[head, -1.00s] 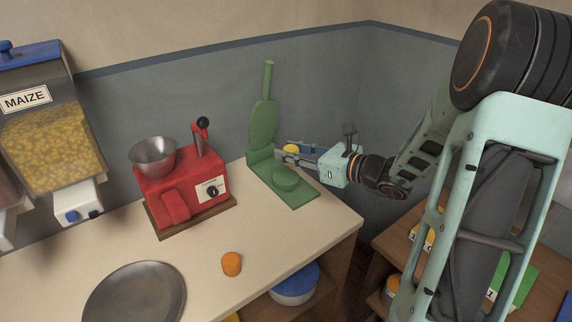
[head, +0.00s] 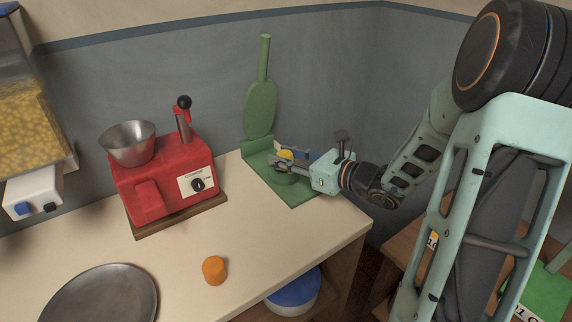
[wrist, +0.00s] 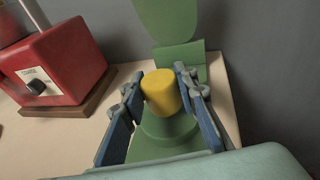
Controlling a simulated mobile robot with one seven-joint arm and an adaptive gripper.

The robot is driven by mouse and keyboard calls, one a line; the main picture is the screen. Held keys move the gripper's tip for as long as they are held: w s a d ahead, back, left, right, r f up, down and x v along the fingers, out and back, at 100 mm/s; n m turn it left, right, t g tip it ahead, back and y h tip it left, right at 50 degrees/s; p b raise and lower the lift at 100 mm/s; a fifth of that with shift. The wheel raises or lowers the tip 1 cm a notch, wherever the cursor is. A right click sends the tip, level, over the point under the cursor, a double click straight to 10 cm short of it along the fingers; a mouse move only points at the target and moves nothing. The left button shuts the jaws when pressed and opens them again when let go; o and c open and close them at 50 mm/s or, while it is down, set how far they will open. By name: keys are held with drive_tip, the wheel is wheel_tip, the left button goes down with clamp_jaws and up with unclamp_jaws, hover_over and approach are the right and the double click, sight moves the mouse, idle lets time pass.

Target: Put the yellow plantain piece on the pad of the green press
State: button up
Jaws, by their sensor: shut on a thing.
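The yellow plantain piece (head: 286,154) is between the fingers of my gripper (head: 284,160), which is shut on it. The wrist view shows the piece (wrist: 161,92) upright between the two blue fingers (wrist: 160,84). The green press (head: 261,110) stands at the back of the counter with its paddle-like lid raised. Its round pad (wrist: 168,128) shows just below and in front of the piece in the wrist view. The piece is over the pad area, and I cannot tell whether it touches the pad.
A red machine (head: 150,202) with a metal bowl (head: 128,145) stands left of the press. An orange piece (head: 214,270) and a round metal plate (head: 100,298) lie on the front counter (head: 270,247). The grey wall is close behind the press.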

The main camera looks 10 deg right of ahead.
drive_tip(key=shift+f, duration=0.4)
drive_tip(key=shift+f, duration=0.1)
drive_tip(key=shift+f, duration=0.2)
drive_tip(key=o, duration=1.2)
drive_tip(key=shift+r, duration=0.1)
drive_tip(key=shift+c, duration=0.2)
drive_tip(key=shift+r, duration=0.15)
drive_tip(key=shift+s+d+r, duration=0.15)
drive_tip(key=shift+s+d, duration=0.05)
drive_tip(key=p+v, duration=0.2)
drive_tip(key=v, duration=0.9)
drive_tip(key=shift+s+d, duration=0.1)
drive_tip(key=shift+s, duration=0.1)
